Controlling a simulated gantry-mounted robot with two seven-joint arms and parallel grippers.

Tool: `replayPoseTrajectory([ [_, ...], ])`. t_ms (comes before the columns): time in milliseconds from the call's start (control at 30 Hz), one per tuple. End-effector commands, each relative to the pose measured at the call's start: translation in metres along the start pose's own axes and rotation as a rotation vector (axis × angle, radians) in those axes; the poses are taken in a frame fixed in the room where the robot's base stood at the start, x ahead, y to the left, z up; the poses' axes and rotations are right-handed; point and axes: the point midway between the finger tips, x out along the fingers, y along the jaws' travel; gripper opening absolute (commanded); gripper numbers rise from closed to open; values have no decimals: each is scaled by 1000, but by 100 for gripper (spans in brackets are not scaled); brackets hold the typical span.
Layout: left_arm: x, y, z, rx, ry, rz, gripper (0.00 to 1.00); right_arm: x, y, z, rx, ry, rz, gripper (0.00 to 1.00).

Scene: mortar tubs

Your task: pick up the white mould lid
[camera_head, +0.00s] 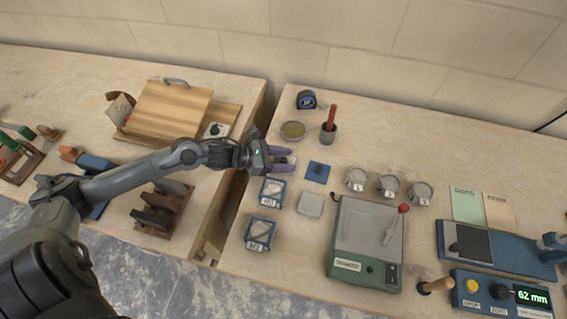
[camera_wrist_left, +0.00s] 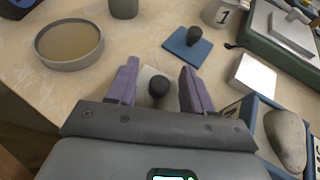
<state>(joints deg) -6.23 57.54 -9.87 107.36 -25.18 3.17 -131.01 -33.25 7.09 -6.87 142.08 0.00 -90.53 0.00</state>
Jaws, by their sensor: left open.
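The white mould lid (camera_wrist_left: 150,74), a pale square plate with a dark round knob (camera_wrist_left: 158,88), lies on the table between my left fingers in the left wrist view. My left gripper (camera_wrist_left: 160,70) is open, with one purple finger on each side of the knob; I cannot tell whether they touch the lid. In the head view my left gripper (camera_head: 288,160) reaches in from the left, and only a bit of the lid (camera_head: 291,159) shows between the fingers. A blue lid with a dark knob (camera_head: 318,172) lies just to the right. My right gripper is not in view.
A round bowl (camera_head: 292,131) and a dark cup with a red handle (camera_head: 328,131) stand behind the gripper. Blue trays with stones (camera_head: 261,233) and a white block (camera_head: 310,204) lie in front. Numbered cups (camera_head: 388,186) and a green device (camera_head: 368,240) are to the right.

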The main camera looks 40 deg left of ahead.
Motion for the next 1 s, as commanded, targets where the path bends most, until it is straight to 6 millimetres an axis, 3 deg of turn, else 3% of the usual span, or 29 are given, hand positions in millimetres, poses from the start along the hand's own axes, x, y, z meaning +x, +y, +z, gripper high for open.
replayPoseTrajectory([
  [33,0,0,0,0,0,0,46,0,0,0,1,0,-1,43],
  [333,0,0,0,0,0,0,0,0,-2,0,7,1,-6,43],
  [767,-2,0,4,2,-1,1,0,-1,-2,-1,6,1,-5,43],
  [1000,-11,0,25,5,-1,0,0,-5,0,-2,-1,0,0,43],
])
